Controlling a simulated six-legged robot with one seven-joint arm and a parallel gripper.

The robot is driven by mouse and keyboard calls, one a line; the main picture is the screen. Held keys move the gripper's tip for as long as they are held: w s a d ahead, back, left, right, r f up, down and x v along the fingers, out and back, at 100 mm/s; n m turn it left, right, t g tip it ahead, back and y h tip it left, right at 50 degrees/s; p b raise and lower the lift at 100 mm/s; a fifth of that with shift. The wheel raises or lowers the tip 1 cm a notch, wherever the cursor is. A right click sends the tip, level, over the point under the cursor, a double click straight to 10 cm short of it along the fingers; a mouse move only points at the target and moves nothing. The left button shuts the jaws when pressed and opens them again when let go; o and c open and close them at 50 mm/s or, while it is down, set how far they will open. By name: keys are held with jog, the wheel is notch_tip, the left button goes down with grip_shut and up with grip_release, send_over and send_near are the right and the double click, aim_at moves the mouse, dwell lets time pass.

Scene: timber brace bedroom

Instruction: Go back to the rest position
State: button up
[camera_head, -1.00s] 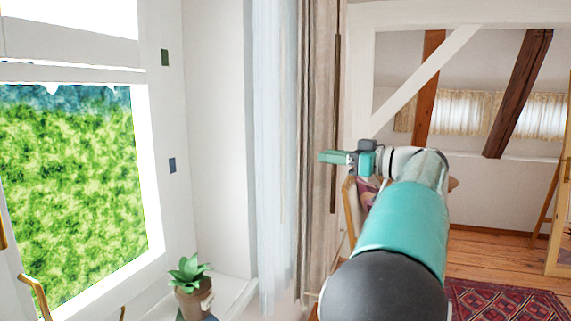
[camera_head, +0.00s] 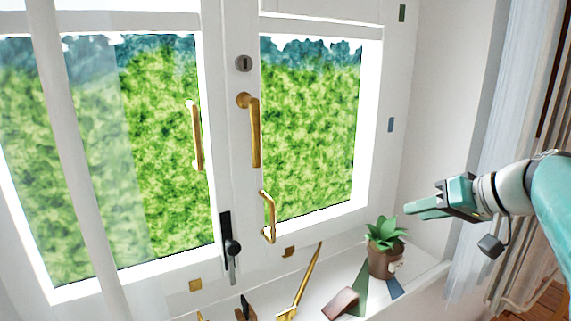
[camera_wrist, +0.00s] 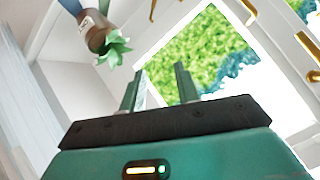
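My gripper (camera_head: 424,207) is at the right of the head view, on my teal and white arm, pointing left toward the window. In the wrist view its two teal fingers (camera_wrist: 160,84) stand apart with nothing between them, so it is open and empty. In the head view it is in front of the white wall, above and to the right of a potted plant (camera_head: 386,262) on the windowsill. The plant also shows at the upper left of the wrist view (camera_wrist: 97,35). No contact between gripper and plant shows.
A white window (camera_head: 228,130) with brass handles (camera_head: 255,130) fills the left and middle. Its sill (camera_head: 428,270) holds the plant, a reddish-brown block (camera_head: 341,303) and a slim brass piece (camera_head: 306,283). Curtains (camera_head: 520,100) hang at the right, close behind my arm.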

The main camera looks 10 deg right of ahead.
jog(key=s+a+f+g+h, duration=0.2)
jog(key=s+a+f, duration=0.4)
jog(key=a+f, duration=0.2)
jog(key=s+a+f+n+g+h, duration=0.1)
jog(key=s+a+f+g+h, duration=0.1)
jog(key=s+a+f, duration=0.4)
jog(key=a+f+h, duration=0.1)
jog(key=a+f, duration=0.2)
jog(key=a, duration=0.2)
jog(key=shift+s+a+f, duration=0.2)
jog(key=shift+s+f, duration=0.1)
jog(key=shift+d, duration=0.1)
